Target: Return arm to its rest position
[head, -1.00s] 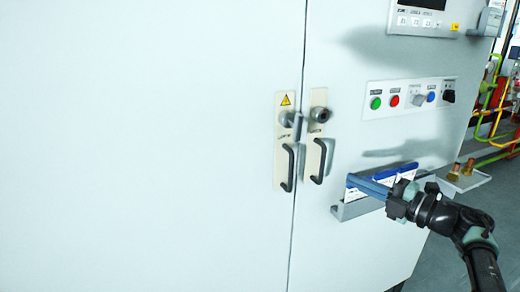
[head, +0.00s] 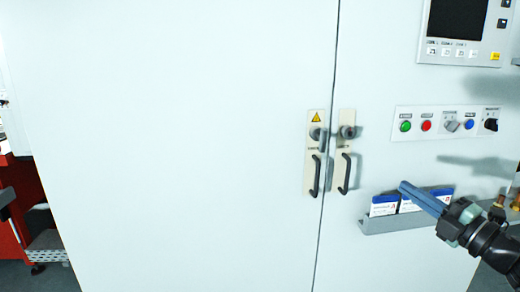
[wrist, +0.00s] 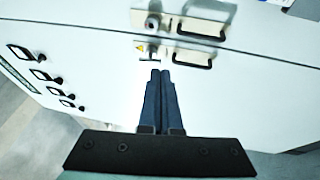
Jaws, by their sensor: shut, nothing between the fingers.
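My gripper (head: 404,187) is at the right of the head view, with its two blue fingers together and nothing between them. It points left and up, in front of the shelf on the cabinet's right door. In the wrist view my gripper (wrist: 160,74) also shows shut, its fingers pointing toward the door handles. From these views I cannot tell whether the fingertips touch anything. My dark forearm reaches in from the lower right of the head view.
A white cabinet (head: 180,120) fills most of the head view. It has two black handles (head: 316,175), a button panel (head: 447,123), a screen (head: 457,18) and a small shelf (head: 385,224) with booklets. A red machine (head: 22,205) stands at the far left.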

